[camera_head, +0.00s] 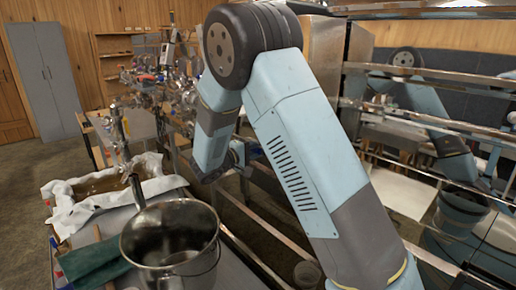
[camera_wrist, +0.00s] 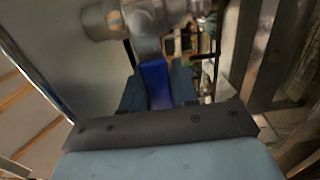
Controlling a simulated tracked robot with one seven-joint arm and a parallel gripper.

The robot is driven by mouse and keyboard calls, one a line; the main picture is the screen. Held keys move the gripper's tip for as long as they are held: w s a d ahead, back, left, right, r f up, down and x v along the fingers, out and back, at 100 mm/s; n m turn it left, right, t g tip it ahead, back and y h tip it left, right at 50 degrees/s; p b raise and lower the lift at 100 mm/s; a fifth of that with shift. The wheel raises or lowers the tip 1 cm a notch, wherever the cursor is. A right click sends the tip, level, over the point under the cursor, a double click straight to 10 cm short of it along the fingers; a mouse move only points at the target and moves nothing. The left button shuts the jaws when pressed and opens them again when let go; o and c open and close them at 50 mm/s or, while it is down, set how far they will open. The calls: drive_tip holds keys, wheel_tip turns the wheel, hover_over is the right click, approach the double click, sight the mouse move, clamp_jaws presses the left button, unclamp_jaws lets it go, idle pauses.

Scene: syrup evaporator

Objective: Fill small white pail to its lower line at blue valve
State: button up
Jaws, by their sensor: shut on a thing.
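My gripper (camera_wrist: 158,88) is shut on a blue valve handle (camera_wrist: 154,72) in the wrist view. The handle runs up between the two fingers to a silvery metal valve body (camera_wrist: 150,18) at the top of that view. In the head view my arm reaches down to the side of the metal evaporator, and its own links mostly hide the gripper and valve. No lines or liquid level can be made out.
A large steel bucket (camera_head: 205,252) stands at the front left, near a dark green cloth (camera_head: 92,262). A cloth-lined tray of brown liquid (camera_head: 104,184) lies behind it. Metal rails (camera_head: 262,232) run beside my arm. Open floor (camera_head: 35,165) shows at far left.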

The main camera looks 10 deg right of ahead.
clamp_jaws()
drive_tip(key=shift+a, duration=0.1)
